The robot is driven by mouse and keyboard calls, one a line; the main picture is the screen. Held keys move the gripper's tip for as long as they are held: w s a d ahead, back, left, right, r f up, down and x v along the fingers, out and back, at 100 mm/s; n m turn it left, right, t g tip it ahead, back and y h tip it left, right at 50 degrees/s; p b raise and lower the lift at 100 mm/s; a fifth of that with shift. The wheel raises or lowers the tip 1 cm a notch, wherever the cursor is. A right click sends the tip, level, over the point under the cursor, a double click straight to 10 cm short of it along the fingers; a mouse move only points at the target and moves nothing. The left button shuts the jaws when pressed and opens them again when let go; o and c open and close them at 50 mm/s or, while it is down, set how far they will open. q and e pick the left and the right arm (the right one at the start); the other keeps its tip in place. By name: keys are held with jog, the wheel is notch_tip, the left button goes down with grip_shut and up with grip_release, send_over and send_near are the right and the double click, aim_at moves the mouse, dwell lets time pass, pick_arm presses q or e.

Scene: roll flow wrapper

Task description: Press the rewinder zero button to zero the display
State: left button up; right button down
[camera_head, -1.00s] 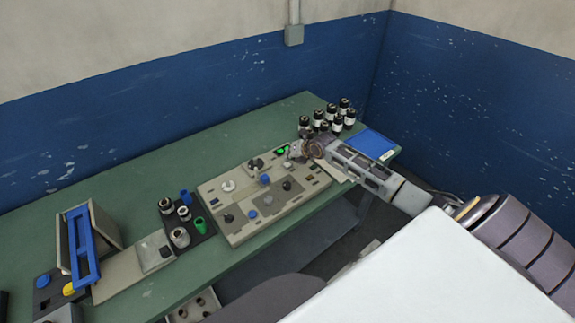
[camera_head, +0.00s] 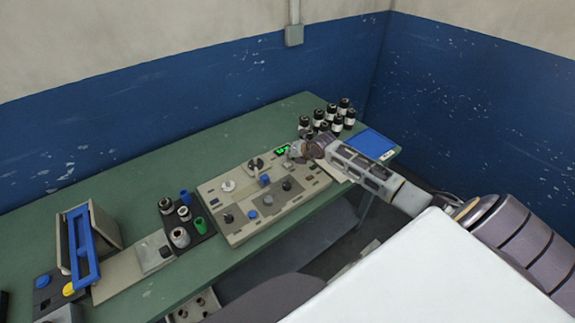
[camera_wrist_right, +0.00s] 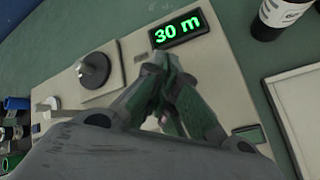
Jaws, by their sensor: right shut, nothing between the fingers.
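The rewinder panel (camera_head: 212,192) is a beige board on the green bench, with several knobs and buttons. Its display (camera_head: 282,150) glows green at the panel's back corner; in the right wrist view the display (camera_wrist_right: 178,29) reads "30 m". My right gripper (camera_head: 290,154) is shut and empty, low over the panel close to the display. In the right wrist view my right gripper (camera_wrist_right: 161,62) has its fingertips together just below the display's lower left edge. The zero button cannot be made out and may be hidden by the fingers; contact cannot be told. My left gripper is out of view.
Several dark rolls with white labels (camera_head: 337,123) stand behind the gripper, beside a blue tray (camera_head: 372,143). A spindle on a square plate (camera_wrist_right: 93,70) is left of the fingers. A holder with green and blue cores (camera_head: 188,222) lies left of the panel.

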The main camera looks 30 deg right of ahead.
jog(key=shift+f+b, duration=0.5)
jog(key=shift+f, duration=0.4)
dwell(1.4)
jog(key=shift+r, duration=0.15)
jog(key=shift+r+p, duration=0.7)
jog(key=shift+r, duration=0.1)
jog(key=shift+r+p, duration=1.9)
jog(key=shift+r, duration=0.6)
jog(key=shift+s+f, duration=0.1)
jog(key=shift+s, duration=0.05)
